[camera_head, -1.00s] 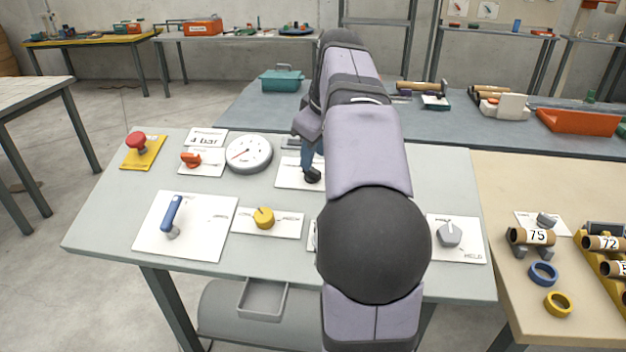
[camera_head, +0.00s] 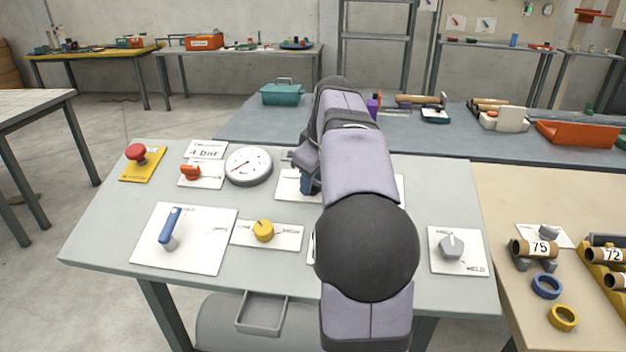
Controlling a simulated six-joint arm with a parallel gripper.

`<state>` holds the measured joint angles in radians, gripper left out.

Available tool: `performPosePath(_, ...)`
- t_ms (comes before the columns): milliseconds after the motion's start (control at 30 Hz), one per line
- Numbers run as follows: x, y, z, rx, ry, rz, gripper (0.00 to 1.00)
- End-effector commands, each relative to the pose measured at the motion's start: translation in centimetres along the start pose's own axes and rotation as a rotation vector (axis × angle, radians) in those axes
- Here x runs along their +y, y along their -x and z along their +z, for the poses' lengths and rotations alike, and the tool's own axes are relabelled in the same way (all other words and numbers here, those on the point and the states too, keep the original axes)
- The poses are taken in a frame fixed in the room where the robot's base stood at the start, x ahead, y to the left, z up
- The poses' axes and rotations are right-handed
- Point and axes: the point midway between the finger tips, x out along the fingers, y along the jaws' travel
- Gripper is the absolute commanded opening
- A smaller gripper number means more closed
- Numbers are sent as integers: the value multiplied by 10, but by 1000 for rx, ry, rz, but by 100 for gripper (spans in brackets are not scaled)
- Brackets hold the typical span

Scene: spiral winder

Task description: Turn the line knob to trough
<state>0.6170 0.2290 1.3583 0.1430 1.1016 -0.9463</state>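My gripper (camera_head: 306,184) is mostly hidden behind my own arm. Only a dark bluish part of it shows, low over a white plate (camera_head: 287,187) at the back middle of the grey panel table. I cannot tell whether its fingers are open or what they touch. No knob can be read as the line knob, and the word trough is not legible anywhere. A yellow knob (camera_head: 263,230) sits on a white plate left of my arm, its labels too small to read. A grey knob (camera_head: 451,246) sits on a plate marked WELD to the right.
The panel table (camera_head: 100,235) also bears a blue lever (camera_head: 170,228), a red mushroom button (camera_head: 136,153), an orange valve handle (camera_head: 190,172) and a round gauge (camera_head: 249,165). My arm covers the middle. A beige table (camera_head: 490,200) with numbered tubes stands right.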

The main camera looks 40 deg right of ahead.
Motion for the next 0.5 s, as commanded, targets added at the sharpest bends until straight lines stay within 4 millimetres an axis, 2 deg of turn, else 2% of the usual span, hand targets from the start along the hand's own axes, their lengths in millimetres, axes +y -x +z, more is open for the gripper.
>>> performPosePath(300, 0, -3, 0, 0, 0, 0, 31)
performPosePath(367, 0, -3, 0, 0, 0, 0, 19)
performPosePath(433, 0, -3, 0, 0, 0, 0, 3)
performPosePath(500, 0, -3, 0, 0, 0, 0, 0)
